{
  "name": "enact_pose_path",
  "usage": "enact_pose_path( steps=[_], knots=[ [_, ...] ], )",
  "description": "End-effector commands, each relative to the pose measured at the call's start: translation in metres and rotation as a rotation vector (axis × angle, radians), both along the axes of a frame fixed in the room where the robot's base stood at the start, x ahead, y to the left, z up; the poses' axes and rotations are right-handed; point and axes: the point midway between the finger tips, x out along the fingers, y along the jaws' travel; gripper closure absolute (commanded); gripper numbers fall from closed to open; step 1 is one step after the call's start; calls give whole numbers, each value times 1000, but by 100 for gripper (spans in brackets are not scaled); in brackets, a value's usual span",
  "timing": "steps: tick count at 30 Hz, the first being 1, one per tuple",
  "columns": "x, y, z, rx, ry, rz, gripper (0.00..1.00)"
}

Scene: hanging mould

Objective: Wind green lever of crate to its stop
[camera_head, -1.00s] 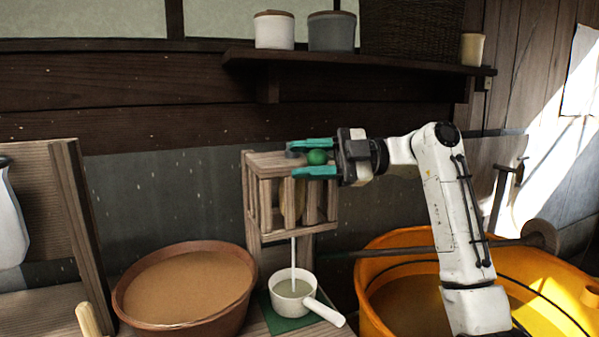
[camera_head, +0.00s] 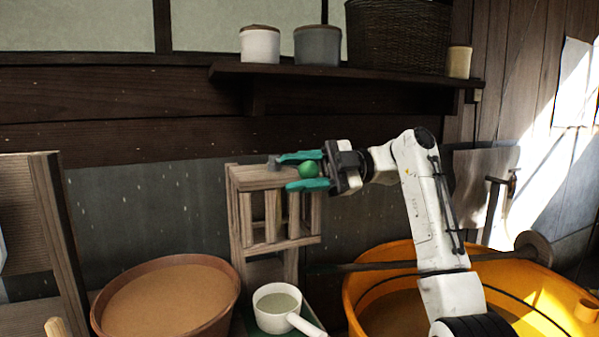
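The crate (camera_head: 234,213) is a slatted wooden frame at the middle of the view, with a beige thing partly visible between its slats. The green ball knob (camera_head: 309,170) of its lever is above the crate's top right side. A dark grey fitting (camera_head: 273,163) shows at the crate's top; the lever's arm is mostly hidden. My gripper (camera_head: 281,171) reaches in from the right with its teal fingers on either side of the knob.
A white long-handled pot (camera_head: 274,318) stands below the crate. A brown bowl (camera_head: 103,320) is at left and an orange tub (camera_head: 352,297) at right, partly behind my arm. A shelf (camera_head: 290,73) with jars runs above. The wall space between crate and shelf is clear.

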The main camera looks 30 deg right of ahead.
Motion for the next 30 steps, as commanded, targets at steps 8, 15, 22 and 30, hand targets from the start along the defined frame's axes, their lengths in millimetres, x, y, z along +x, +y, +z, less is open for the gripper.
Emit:
enact_pose_path(
  steps=[8,15,22,30],
  knots=[
    [0,0,-1,0,1,0,35],
    [-1,-2,0,1,-1,0,35],
    [-5,-30,0,2,0,-2,35],
    [-12,-82,0,3,1,-1,35]
  ],
)
